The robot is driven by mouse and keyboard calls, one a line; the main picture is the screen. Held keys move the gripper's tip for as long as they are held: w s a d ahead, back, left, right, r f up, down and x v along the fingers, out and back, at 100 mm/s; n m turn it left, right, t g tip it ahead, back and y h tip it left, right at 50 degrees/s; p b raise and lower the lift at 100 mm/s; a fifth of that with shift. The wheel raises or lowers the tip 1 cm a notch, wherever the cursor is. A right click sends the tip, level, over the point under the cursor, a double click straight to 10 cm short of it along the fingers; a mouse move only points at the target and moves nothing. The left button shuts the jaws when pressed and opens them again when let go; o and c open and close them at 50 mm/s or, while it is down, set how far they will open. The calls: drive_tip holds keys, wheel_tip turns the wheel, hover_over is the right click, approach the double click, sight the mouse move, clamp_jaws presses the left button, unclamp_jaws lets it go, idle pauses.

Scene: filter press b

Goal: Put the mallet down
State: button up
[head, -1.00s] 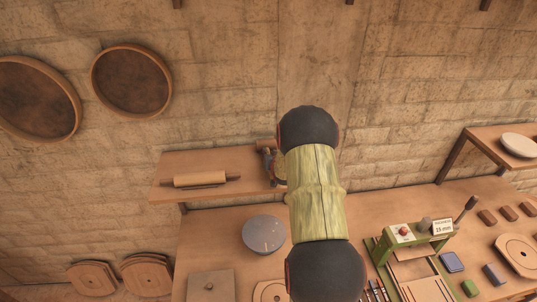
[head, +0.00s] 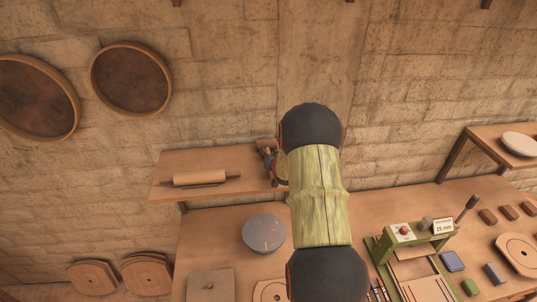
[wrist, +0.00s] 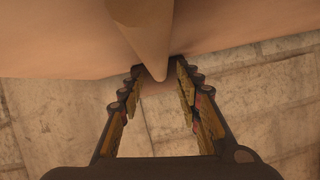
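In the wrist view my gripper (wrist: 160,70) has its two fingers spread apart. The narrow tip of a tapered wooden piece, which looks like the mallet's handle (wrist: 157,42), shows between the fingertips, with a gap on each side. Its wider part runs out of the top of the view, over a tan surface. In the head view my gripper (head: 269,163) is at the right part of the small wall shelf (head: 228,165), partly behind my arm. The mallet cannot be made out clearly there; my arm hides that spot.
A rolling pin (head: 200,179) lies on the shelf, left of my gripper. Below, the workbench (head: 225,220) holds a grey round disc (head: 264,233), a green press (head: 405,236) and several small blocks. Round trays (head: 131,79) hang on the wall at left.

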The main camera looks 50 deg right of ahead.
drive_tip(key=b+v, duration=0.1)
drive_tip(key=v, duration=0.9)
drive_tip(key=shift+s+a+b, duration=0.2)
drive_tip(key=shift+b, duration=0.2)
drive_tip(key=a+r+n+g+y, duration=0.1)
drive_tip(key=a+r+n, duration=0.1)
drive_tip(key=a+r, duration=0.6)
drive_tip(key=a+r+n+g+y, duration=0.15)
drive_tip(key=a+r, duration=0.25)
drive_tip(key=a, duration=0.9)
drive_tip(key=s+a+r+n+g+y, duration=0.2)
drive_tip(key=s+a+n, duration=0.4)
drive_tip(key=s+a, duration=1.5)
drive_tip(key=a+r+y, duration=0.1)
drive_tip(key=a+y, duration=0.1)
drive_tip(key=shift+s+a+g+y, duration=0.35)
drive_tip(key=shift+r, duration=0.15)
